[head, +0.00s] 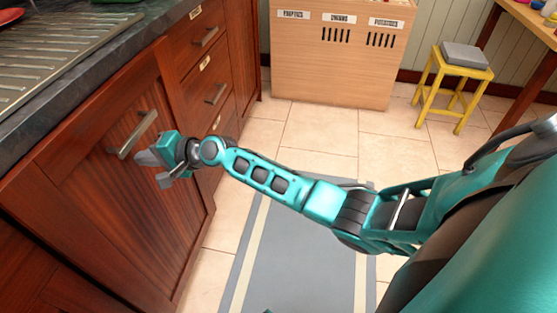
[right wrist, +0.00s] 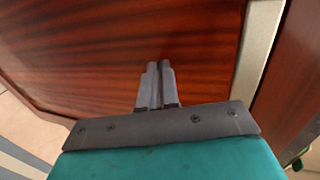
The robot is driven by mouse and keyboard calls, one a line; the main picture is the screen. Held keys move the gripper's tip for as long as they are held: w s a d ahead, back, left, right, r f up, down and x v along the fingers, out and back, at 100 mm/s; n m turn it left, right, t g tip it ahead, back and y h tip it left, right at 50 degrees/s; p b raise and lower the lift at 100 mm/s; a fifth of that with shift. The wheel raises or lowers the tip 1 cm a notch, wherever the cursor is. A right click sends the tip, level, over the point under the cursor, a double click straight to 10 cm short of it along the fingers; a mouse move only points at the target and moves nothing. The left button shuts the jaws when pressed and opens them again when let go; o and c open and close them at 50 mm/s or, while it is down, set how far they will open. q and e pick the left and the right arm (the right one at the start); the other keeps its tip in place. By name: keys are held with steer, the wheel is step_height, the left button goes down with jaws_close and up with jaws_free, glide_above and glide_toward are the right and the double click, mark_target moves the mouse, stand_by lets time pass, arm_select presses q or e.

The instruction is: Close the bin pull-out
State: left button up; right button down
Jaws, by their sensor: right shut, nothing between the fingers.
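The bin pull-out shows as a red-brown wooden front (head: 100,200) under the counter at the left of the head view, with a metal bar handle (head: 132,135). My right gripper (head: 150,168) is shut and empty, just beside the lower end of the handle, close to the front. In the right wrist view the shut fingers (right wrist: 155,85) point at the wooden front (right wrist: 90,50); I cannot tell whether they touch it. My left gripper is out of view.
A stone counter (head: 75,90) with a metal drainer (head: 60,50) runs above the fronts. Drawers (head: 205,80) stand to the right. A grey mat (head: 300,265) lies on the tiled floor. A wooden bin cabinet (head: 340,70) and a yellow stool (head: 455,85) stand at the back.

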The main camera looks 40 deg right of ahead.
mark_target(134, 153)
steer(key=w+a+b, duration=0.1)
steer(key=w+a, duration=0.1)
steer(key=w, duration=0.1)
steer(key=shift+a, duration=0.4)
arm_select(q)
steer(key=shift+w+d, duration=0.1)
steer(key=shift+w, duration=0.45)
arm_select(e)
steer(key=shift+w+r, duration=0.15)
steer(key=shift+r, duration=0.05)
